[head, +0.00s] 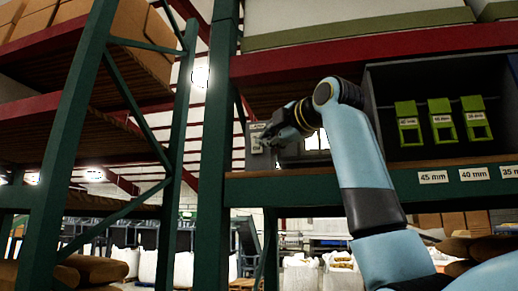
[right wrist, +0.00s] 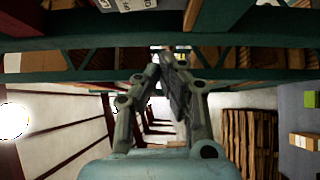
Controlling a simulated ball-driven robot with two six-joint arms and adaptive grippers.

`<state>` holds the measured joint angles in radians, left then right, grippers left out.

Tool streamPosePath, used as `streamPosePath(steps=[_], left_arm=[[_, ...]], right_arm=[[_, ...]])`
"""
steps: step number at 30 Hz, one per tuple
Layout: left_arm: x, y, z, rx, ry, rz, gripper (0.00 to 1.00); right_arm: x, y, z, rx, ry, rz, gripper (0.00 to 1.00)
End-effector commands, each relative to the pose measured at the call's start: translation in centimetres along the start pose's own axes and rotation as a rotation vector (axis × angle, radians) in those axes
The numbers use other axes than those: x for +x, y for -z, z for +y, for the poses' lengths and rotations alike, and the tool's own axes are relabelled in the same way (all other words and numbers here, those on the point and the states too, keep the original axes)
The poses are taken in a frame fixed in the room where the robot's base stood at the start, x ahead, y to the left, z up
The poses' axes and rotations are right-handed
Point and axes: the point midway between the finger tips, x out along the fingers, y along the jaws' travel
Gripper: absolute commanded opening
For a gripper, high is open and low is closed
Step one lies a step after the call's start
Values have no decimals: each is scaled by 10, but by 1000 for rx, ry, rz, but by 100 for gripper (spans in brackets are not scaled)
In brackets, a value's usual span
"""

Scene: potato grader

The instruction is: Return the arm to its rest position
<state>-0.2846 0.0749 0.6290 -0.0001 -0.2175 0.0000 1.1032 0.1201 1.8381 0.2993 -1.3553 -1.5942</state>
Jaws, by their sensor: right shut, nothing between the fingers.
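My right arm, light blue with dark joints, rises from the lower right in the head view and bends left at the top. My right gripper (head: 268,139) is at its end, raised in front of the rack, and points left. It is close to a small grey switch box (head: 253,134); I cannot tell whether they touch. In the right wrist view the two grey fingers (right wrist: 164,68) come together at their tips with nothing between them. My left gripper is not in view.
A dark cabinet (head: 376,96) with several green gauges (head: 441,119) stands on the green shelf beam (head: 290,190), right of my forearm. Size labels (head: 433,177) are on the beam. A green rack post (head: 214,130) stands left of the gripper. Pale sacks (head: 300,273) lie beyond.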

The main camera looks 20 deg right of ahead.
Motion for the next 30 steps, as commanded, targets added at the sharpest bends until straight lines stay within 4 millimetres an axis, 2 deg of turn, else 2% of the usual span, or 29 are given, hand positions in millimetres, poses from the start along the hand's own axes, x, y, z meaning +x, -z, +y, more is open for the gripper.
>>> streamPosePath(steps=[7, 20, 23, 26, 29, 30], left_arm=[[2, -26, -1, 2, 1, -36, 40], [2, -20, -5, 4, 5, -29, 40], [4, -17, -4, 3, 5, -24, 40], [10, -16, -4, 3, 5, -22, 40], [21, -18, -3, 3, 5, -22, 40], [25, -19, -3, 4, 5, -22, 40]], right_arm=[[-9, 0, -1, -1, 1, -1, 0], [-8, 0, -1, -1, 1, -1, 0], [-7, 0, -7, 1, 9, 0, 0], [0, -1, -39, 9, 50, 1, 0], [10, -1, -103, 26, 134, 3, 0], [16, -2, -135, 37, 181, 4, 0]])
